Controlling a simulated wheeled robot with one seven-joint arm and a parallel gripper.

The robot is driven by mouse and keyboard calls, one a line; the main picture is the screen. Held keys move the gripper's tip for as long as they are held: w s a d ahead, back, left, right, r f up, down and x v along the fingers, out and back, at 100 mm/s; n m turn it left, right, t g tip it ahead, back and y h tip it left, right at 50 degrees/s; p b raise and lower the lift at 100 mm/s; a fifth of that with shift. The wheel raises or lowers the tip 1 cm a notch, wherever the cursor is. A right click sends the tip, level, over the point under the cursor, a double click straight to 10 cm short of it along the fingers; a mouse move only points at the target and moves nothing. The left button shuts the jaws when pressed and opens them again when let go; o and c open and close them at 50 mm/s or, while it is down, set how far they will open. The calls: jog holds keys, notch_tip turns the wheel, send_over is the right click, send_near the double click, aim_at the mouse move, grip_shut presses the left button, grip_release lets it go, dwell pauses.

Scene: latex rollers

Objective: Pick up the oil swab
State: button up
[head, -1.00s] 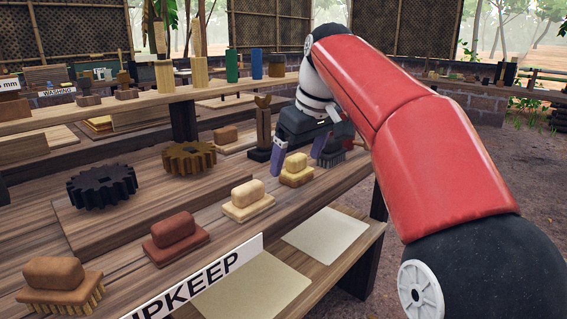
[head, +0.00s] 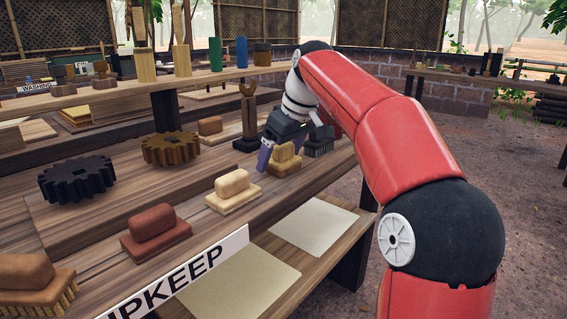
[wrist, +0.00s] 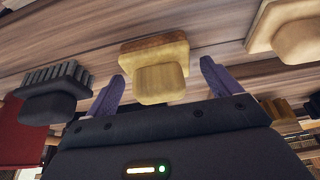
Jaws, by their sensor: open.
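The oil swab appears to be the yellow block with a rounded grip on a flat base (head: 285,160), on the near shelf of the bench. It also shows in the wrist view (wrist: 160,82), upper middle. My gripper (head: 287,148) is open and low over it. In the wrist view, the purple fingers of my gripper (wrist: 162,80) stand either side of the yellow grip, with a gap on each side. In the head view the far finger is partly hidden.
A dark bristle brush (head: 319,142) sits close right of the swab. A cream block (head: 233,191), a red-brown block (head: 156,232) and a tan brush (head: 31,282) line the front edge left of it. A wooden post (head: 248,120) and gears (head: 77,180) stand behind.

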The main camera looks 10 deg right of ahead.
jog(key=c, duration=1.1)
jog(key=shift+r, duration=0.1)
